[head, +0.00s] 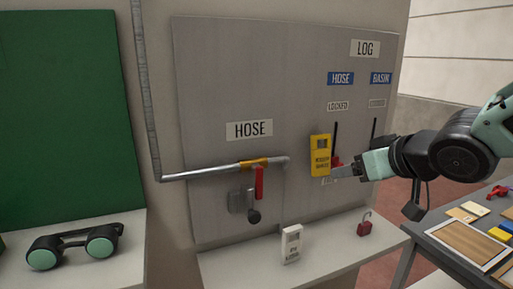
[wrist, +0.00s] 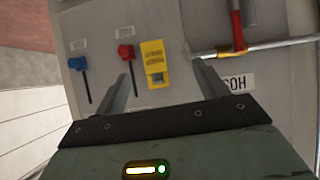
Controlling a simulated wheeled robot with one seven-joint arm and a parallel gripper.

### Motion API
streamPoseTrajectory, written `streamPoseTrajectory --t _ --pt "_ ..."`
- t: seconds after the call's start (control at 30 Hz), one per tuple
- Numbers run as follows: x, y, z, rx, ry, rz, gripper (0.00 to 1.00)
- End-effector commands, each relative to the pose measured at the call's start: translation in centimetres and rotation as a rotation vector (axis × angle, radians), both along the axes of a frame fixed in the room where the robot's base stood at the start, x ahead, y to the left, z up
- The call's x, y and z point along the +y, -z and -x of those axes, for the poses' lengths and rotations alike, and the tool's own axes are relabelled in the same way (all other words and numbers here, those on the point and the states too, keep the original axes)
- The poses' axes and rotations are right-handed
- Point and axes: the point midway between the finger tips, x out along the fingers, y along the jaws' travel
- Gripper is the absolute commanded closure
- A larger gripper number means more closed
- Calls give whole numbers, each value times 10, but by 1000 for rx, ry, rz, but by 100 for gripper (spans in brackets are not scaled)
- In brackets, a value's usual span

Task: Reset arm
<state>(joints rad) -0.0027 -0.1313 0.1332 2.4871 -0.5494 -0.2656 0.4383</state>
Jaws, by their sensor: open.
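My arm reaches in from the right in the head view. My gripper (head: 338,171) is in front of the grey panel (head: 215,90), just right of and below a yellow tag (head: 320,155). In the wrist view my gripper (wrist: 162,70) has its two fingers spread wide, with nothing held between them. The yellow tag (wrist: 154,62) shows beyond the gap, on the panel. A red lever (wrist: 125,53) and a blue lever (wrist: 77,63) also show there. In the head view my gripper partly hides the red lever's base; I cannot tell whether it touches the panel.
A pipe (head: 205,173) with a red handle (head: 259,183) crosses the panel. A white tag (head: 291,244) and a red padlock (head: 365,225) stand on the shelf (head: 240,268) below. A cluttered table (head: 440,245) is at right. Dark goggles-like gear (head: 70,246) lies at left.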

Motion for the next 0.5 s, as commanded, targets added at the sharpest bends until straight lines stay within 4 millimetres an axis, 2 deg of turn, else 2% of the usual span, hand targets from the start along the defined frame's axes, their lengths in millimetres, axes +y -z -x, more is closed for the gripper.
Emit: streamPoseTrajectory --t 0.03,0.1,0.17,0.23,0.3,0.4,0.5 --pt "18 18 15 81 -18 37 28" --pt "39 46 44 216 -45 102 28" --pt "56 68 76 343 -83 161 28" --pt "71 89 116 485 -137 228 28" --pt "83 104 155 612 -196 286 28" --pt "92 115 201 756 -271 349 28" --pt "96 121 232 849 -324 388 28"
